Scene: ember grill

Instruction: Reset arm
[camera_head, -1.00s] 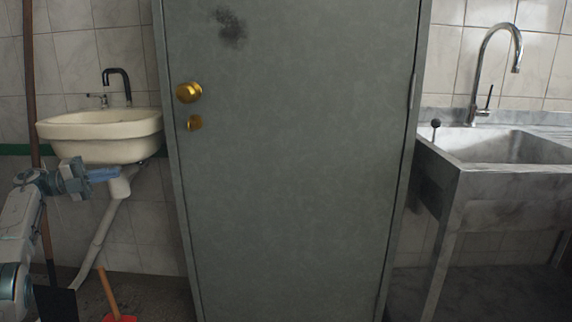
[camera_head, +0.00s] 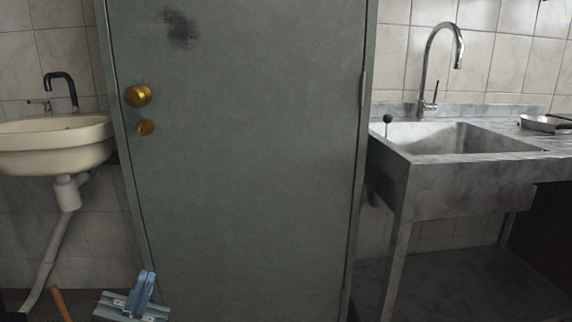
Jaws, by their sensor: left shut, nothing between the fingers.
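My left gripper (camera_head: 144,288) shows at the bottom left of the head view, low in front of the grey door. Its blue fingers are shut together and point up, with nothing between them. Its grey body (camera_head: 130,307) is cut off by the lower picture edge. The rest of the left arm is out of view. My right gripper is not in view.
A closed grey door (camera_head: 245,160) with a brass knob (camera_head: 138,95) fills the middle. A cream washbasin (camera_head: 55,145) hangs at left. A metal sink (camera_head: 450,160) stands at right, with a pan (camera_head: 545,123) on its counter. An orange-brown handle (camera_head: 61,304) shows low at left.

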